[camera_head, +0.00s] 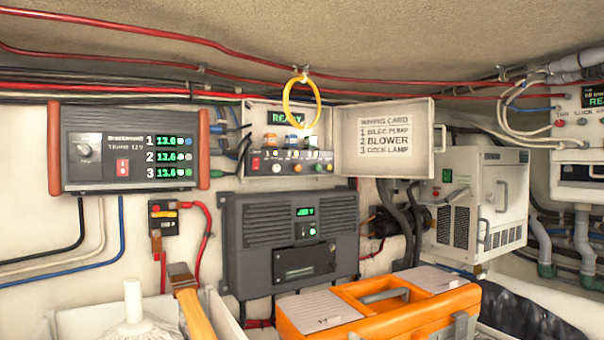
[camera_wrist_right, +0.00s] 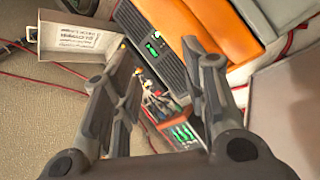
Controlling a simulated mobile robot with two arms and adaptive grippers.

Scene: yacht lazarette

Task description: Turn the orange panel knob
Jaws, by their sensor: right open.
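The open panel box (camera_head: 250,110) on the back wall has a lit green "READY" display. Below the display is a row of small coloured knobs; the one at the left looks orange (camera_head: 270,141). It is small, and its turn position cannot be read. In the right wrist view, my right gripper (camera_wrist_right: 160,62) is open and empty, its two fingers spread apart. The panel's small coloured parts (camera_wrist_right: 158,98) show beyond and between the fingers, apart from them; the orange knob cannot be singled out there. My left gripper is not in view.
The panel's open door (camera_head: 384,137) carries a wiring card. A yellow loop (camera_head: 302,80) hangs in front of the panel's top. A meter unit (camera_head: 130,172) is to the left, a dark grey unit (camera_head: 290,252) below. An orange toolbox (camera_head: 385,318) stands in front.

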